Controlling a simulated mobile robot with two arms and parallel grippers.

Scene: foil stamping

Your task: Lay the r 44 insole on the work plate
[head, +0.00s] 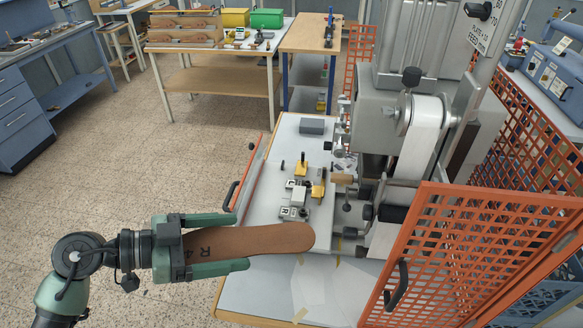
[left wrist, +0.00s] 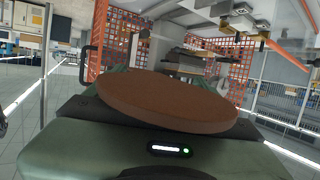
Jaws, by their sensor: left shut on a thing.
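The brown insole (head: 270,239), marked with an R and partly covered lettering, is held level in my left gripper (head: 246,240). The gripper is shut across its heel end, and the rounded free end points right over the front of the machine table. In the left wrist view the insole (left wrist: 165,100) lies between the green fingers and fills the middle. The pale work plate (head: 280,180) of the stamping machine is just beyond the insole, with yellow clamps (head: 301,165) and small metal blocks (head: 297,212) on it. My right gripper is not in view.
The grey stamping machine (head: 405,120) rises right of the plate. An open orange mesh door (head: 470,250) stands at front right, and an orange guard with a black handle (head: 232,195) is on the left. A bench (head: 215,58) with trays stands behind. The floor at left is free.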

